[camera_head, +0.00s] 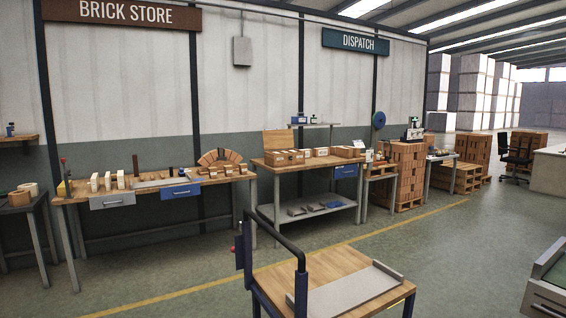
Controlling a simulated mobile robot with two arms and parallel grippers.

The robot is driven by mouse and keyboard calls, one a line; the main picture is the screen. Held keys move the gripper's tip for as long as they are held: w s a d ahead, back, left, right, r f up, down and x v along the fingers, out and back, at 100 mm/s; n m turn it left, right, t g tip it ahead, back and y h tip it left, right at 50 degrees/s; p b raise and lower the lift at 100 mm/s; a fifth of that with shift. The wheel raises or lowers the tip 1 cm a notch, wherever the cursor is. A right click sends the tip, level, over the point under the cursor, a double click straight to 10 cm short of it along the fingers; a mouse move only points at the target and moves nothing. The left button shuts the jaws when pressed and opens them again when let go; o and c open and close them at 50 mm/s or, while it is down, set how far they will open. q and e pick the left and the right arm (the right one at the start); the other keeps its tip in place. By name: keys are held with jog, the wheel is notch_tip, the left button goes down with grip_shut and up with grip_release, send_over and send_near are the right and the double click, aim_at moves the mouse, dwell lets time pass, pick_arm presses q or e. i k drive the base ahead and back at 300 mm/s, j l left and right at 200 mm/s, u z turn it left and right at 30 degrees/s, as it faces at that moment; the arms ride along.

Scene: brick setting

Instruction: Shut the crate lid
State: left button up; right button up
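A wooden crate (284,158) sits on the middle workbench, near its left end. A light wooden panel (278,140) stands upright at the crate's back and looks like its raised lid. The crate is small and far off, so its inside cannot be made out. Neither of my grippers shows in the head view.
A trolley (327,268) with a wooden top, a grey tray and a dark handle stands in front, between me and the middle workbench (305,170). Another workbench (150,188) stands to the left. Brick pallets (408,170) stand right. Open floor (450,235) lies to the right.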

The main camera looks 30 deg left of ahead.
aim_at(279, 139)
jog(key=i+j+u, duration=0.35)
jog(key=j+u, duration=0.15)
jog(key=i+j+u, duration=0.8)
jog(key=i+u, duration=0.65)
jog(key=i, duration=1.1)
jog(key=i+j+z, duration=0.15)
jog(key=i, duration=0.9)
jog(key=i+l+z, duration=0.15)
jog(key=i+z, duration=0.5)
jog(key=z, duration=0.15)
jog(key=i+j+z, duration=0.1)
jog(key=i+z, duration=0.3)
jog(key=i+j+z, duration=0.15)
jog(key=i+z, duration=0.25)
jog(key=i+l+z, duration=0.15)
jog(key=i+z, duration=0.6)
